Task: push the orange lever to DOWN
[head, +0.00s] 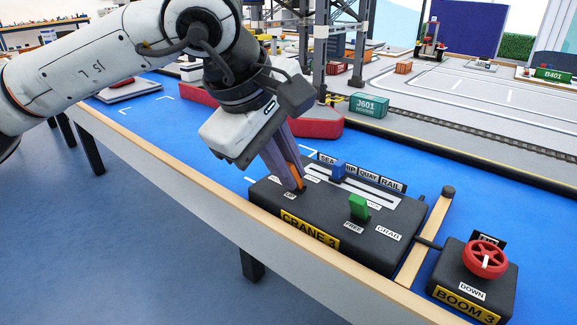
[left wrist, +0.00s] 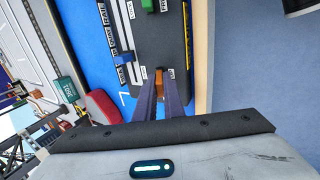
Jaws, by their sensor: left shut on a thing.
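The orange lever (head: 297,172) stands at the left end of the black CRANE 3 control box (head: 335,235). My left gripper (head: 292,180) comes down from above with its fingers shut on the orange lever, hiding most of it. In the left wrist view the orange lever (left wrist: 158,82) shows between the two fingertips (left wrist: 161,88). A label reading UP sits at the near side of the lever's foot. The label on its far side is mostly hidden by the fingers. My right gripper is not in view.
A blue lever (head: 338,171) and a green lever (head: 358,206) stand on the same box, close to my left gripper. A BOOM 3 box (head: 473,280) with a red handwheel (head: 484,259) is at the right.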

